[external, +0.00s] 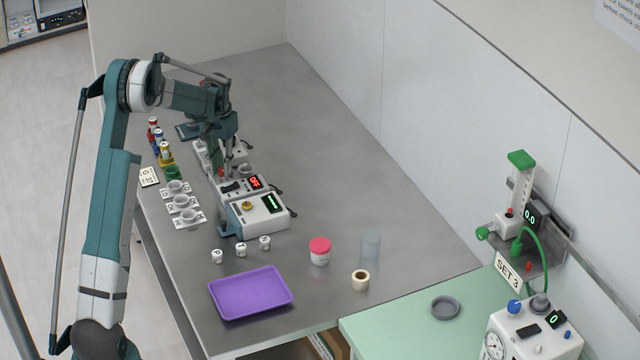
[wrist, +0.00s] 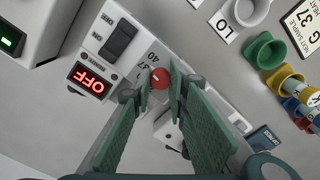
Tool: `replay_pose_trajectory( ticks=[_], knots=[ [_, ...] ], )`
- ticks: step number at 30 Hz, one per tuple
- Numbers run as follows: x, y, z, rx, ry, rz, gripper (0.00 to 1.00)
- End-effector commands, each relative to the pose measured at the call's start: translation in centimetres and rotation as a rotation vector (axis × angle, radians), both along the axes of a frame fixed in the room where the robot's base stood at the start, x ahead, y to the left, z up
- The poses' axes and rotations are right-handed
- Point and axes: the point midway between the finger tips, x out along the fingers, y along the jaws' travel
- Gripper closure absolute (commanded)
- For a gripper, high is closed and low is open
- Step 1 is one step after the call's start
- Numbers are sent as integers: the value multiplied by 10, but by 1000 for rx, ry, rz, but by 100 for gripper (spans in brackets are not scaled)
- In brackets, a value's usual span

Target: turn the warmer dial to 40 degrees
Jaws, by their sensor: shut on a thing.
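The warmer is a white box (external: 231,191) on the steel table, with a red display (wrist: 90,82) reading OFF and a black rocker switch (wrist: 118,40). Its dial is a small round red knob (wrist: 160,78), with the printed marks 37 and 40 beside it in the wrist view. My gripper (wrist: 161,88) has its two green fingers on either side of the knob and is shut on it. In the external view my gripper (external: 222,172) reaches down to the warmer from above. The dial's pointer is too small to read.
A white box (external: 262,222) with a green display and yellow knob stands just in front of the warmer. White cups (external: 183,201) on labelled cards and coloured-cap vials (external: 158,140) stand to the left. A purple tray (external: 250,293) lies in front. The table's right side is mostly clear.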

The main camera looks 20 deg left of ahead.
Motion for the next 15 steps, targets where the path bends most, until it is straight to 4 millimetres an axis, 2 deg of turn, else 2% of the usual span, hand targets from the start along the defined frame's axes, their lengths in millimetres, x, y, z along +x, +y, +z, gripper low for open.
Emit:
replay_pose_trajectory(
  ticks=[6,15],
  knots=[
    [0,1,-1,0,1,-189,96],
    [0,1,0,0,1,-367,96]
  ],
)
